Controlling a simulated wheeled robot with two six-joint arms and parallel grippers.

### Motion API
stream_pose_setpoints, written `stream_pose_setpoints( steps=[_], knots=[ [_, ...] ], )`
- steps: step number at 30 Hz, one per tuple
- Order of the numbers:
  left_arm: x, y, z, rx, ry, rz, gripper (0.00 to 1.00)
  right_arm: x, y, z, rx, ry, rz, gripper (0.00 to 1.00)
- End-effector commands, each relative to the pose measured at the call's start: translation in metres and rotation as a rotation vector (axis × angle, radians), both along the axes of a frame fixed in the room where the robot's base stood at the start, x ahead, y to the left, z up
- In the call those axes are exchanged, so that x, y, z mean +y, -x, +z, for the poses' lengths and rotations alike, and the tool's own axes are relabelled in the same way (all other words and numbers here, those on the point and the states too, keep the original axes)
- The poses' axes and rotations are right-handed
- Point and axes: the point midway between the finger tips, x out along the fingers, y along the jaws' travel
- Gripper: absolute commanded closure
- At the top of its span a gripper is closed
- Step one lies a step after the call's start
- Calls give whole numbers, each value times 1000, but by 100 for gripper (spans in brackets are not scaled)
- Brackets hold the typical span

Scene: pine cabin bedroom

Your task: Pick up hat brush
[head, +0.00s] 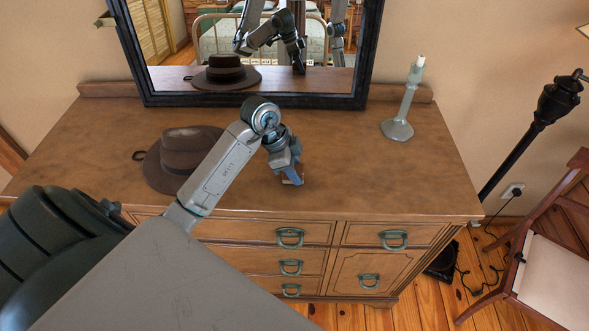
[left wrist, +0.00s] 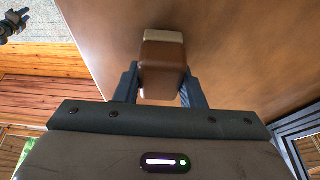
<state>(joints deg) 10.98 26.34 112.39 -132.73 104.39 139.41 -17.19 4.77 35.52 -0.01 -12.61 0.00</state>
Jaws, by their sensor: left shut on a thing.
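The hat brush (left wrist: 163,65) shows in the left wrist view as a brown block with a pale strip along its far edge. It sits between the two fingers of my left gripper (left wrist: 160,88), which is shut on it. In the head view, my left gripper (head: 291,178) is over the front middle of the dresser top, pointing down. There the brush (head: 291,177) is mostly hidden by the gripper, with only a small part showing. I cannot tell whether the brush touches the dresser top. My right gripper is not in view.
A brown hat (head: 185,150) lies on the dresser (head: 340,195), left of my forearm and partly behind it. A pale candlestick (head: 399,112) stands at the back right. A dark-framed mirror (head: 255,101) stands behind. A chair (head: 550,262) and lamp (head: 530,135) are right.

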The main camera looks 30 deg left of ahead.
Motion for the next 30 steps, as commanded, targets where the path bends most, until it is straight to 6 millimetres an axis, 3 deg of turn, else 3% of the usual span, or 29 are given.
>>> stream_pose_setpoints(
  steps=[10,25,30],
  knots=[
    [0,0,41,0,0,0,88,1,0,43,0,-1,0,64],
    [66,92,49,8,-7,-2,88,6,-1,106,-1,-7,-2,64],
    [82,114,45,5,-6,-3,88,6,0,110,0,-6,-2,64]
  ],
)
